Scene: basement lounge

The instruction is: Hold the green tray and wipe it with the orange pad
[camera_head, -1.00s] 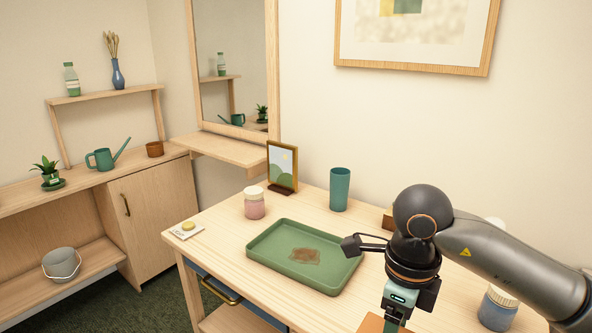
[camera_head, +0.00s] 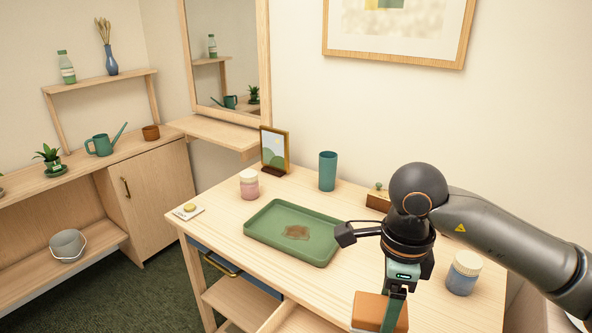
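The green tray (camera_head: 268,246) lies flat on the wooden table, with a brown smear (camera_head: 296,232) on its floor. My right arm comes in from the right, over the table's right part. Its gripper (camera_head: 391,312) points down at the lower edge of the camera_head view, right of the tray and apart from it. The orange pad (camera_head: 367,306) is at the gripper, and a teal finger overlaps its right part. Whether the fingers are closed on the pad cannot be told. My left gripper is out of view.
Behind the tray stand a pink jar (camera_head: 249,184), a picture frame (camera_head: 274,150) and a teal cup (camera_head: 328,171). A blue jar (camera_head: 462,274) stands right of my arm. A yellow item on a card (camera_head: 188,209) lies at the left corner.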

